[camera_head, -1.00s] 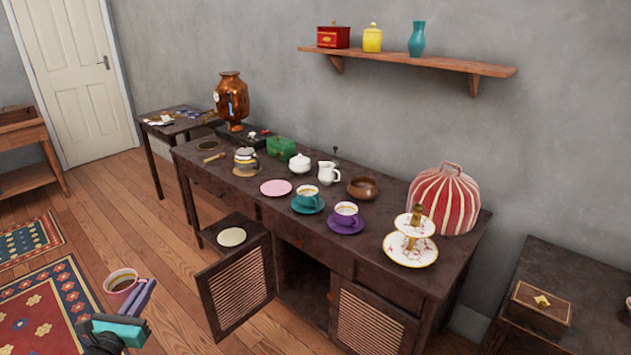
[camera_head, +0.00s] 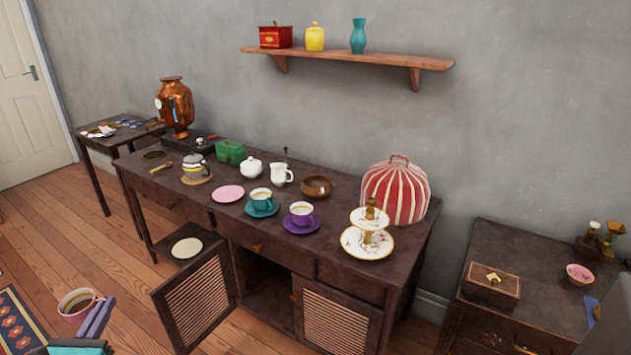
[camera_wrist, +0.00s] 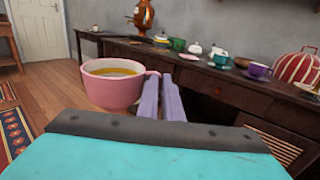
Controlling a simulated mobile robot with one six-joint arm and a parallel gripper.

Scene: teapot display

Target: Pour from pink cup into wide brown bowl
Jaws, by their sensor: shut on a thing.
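The pink cup (camera_head: 77,303) is at the lower left in the head view, held out over the floor in front of the sideboard. In the wrist view the pink cup (camera_wrist: 112,84) looks upright and holds a yellow-brown liquid. My gripper (camera_head: 97,318) is shut on the cup's handle side; its purple fingers (camera_wrist: 173,98) meet there. The wide brown bowl (camera_head: 316,186) stands toward the back of the sideboard, right of the white jug. Its inside is mostly too small to make out.
The dark sideboard (camera_head: 345,268) has an open slatted door (camera_head: 196,303) jutting forward. Near the bowl are a white jug (camera_head: 282,174), a teal cup (camera_head: 261,198), a purple cup (camera_head: 302,212), a tiered stand (camera_head: 368,243) and a striped cosy (camera_head: 397,192).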

